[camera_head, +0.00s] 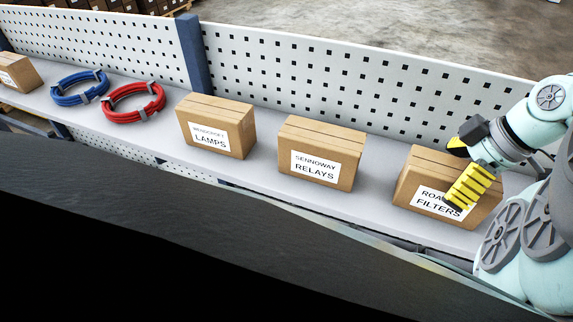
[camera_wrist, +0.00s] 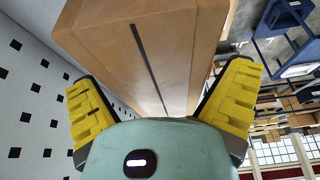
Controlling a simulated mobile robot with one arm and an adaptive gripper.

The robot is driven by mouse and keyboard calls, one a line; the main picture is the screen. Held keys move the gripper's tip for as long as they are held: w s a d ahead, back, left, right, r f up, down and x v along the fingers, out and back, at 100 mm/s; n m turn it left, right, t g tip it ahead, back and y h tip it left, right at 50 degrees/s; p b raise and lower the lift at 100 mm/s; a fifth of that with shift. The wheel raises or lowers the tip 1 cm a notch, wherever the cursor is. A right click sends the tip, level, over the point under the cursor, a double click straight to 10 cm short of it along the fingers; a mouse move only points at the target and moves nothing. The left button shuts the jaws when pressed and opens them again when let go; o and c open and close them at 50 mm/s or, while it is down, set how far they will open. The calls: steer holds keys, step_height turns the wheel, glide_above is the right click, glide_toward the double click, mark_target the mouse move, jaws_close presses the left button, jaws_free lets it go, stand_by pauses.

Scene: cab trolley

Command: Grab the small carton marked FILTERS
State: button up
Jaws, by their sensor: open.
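The small brown carton marked FILTERS (camera_head: 415,192) stands upright at the right end of the grey shelf in the head view. Its white label is partly covered by a yellow finger. My gripper (camera_head: 463,170) is at this carton, with one finger in front of its label side and the other towards the back. In the wrist view, the carton (camera_wrist: 140,45) lies between the two spread yellow fingers of my gripper (camera_wrist: 160,105). The fingers are open, with a visible gap at the left finger; whether either touches the carton I cannot tell.
On the shelf (camera_head: 245,183) to the left stand a RELAYS carton (camera_head: 322,140), a LAMPS carton (camera_head: 215,112), a red coil (camera_head: 133,103), a blue coil (camera_head: 80,88) and another carton (camera_head: 18,72). A perforated white back panel (camera_head: 370,85) rises behind them.

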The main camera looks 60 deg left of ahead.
steer(key=shift+f, duration=0.1)
steer(key=shift+c, duration=0.3)
steer(key=c, duration=1.2)
